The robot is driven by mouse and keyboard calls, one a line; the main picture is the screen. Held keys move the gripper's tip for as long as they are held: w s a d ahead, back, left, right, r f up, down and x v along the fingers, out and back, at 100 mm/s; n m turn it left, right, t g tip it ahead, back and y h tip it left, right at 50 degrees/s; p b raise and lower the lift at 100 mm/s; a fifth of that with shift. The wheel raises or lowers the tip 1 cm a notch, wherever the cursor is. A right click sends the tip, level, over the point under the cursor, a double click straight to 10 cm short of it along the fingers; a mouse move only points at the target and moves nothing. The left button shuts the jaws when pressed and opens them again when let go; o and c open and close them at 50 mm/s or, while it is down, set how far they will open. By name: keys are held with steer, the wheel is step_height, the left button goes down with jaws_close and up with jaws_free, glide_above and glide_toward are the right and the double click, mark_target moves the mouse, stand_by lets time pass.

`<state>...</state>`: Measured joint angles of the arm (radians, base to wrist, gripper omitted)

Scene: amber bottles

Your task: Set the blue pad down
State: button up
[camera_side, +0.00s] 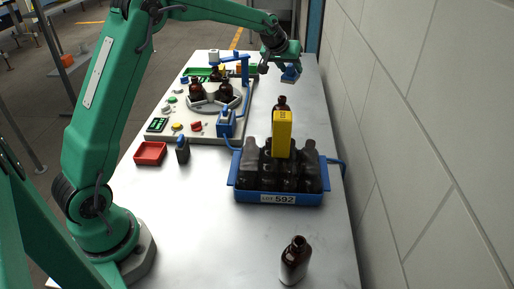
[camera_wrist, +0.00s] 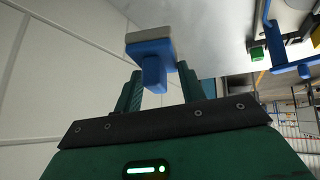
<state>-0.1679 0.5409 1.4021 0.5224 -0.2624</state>
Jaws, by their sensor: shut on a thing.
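The blue pad (camera_side: 291,74) is held at the end of my arm, at the far part of the bench. My gripper (camera_side: 284,62) is shut on it, above the bench top. In the wrist view the blue pad (camera_wrist: 152,58) shows a blue grip block between the two green fingers of my gripper (camera_wrist: 155,88), and a wider blue plate with a pale grey face beyond them. The exact gap between the pad and the bench is hard to tell.
A white board (camera_side: 216,129) with a round carousel and brown bottles lies left of the pad. A blue crate (camera_side: 280,198) of dark bottles, with a yellow block (camera_side: 282,134), stands nearer. A lone brown bottle (camera_side: 295,261) stands in front. A wall (camera_side: 420,130) runs along the right.

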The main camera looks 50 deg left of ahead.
steer(key=s+d+r+m+h, duration=0.1)
steer(key=s+d+r, duration=0.3)
steer(key=d+r, duration=0.3)
steer(key=s+d+r+m+h, duration=0.1)
steer(key=s+d+r, duration=0.4)
steer(key=d, duration=0.6)
step_height(320, 180, up, 2)
steer(key=shift+r+m, duration=0.1)
steer(key=shift+m, duration=0.2)
steer(key=shift+n, duration=2.2)
steer(key=shift+s+n, duration=0.1)
steer(key=shift+n, duration=2.3)
steer(key=m+y, duration=0.2)
steer(key=m, duration=0.1)
glide_toward(294, 76)
steer(key=shift+g, duration=0.3)
steer(key=w+f, duration=0.1)
steer(key=w, duration=0.1)
steer(key=w+f, duration=0.1)
steer(key=w, duration=0.1)
steer(key=w+a+f, duration=0.1)
steer(key=w, duration=0.1)
steer(key=shift+f, duration=0.4)
steer(key=w+a+f+m+y, duration=0.1)
steer(key=a+f+m, duration=0.1)
steer(key=a+f, duration=0.9)
steer(key=a, duration=0.3)
steer(key=shift+a+f, duration=0.25)
steer(key=shift+a, duration=0.15)
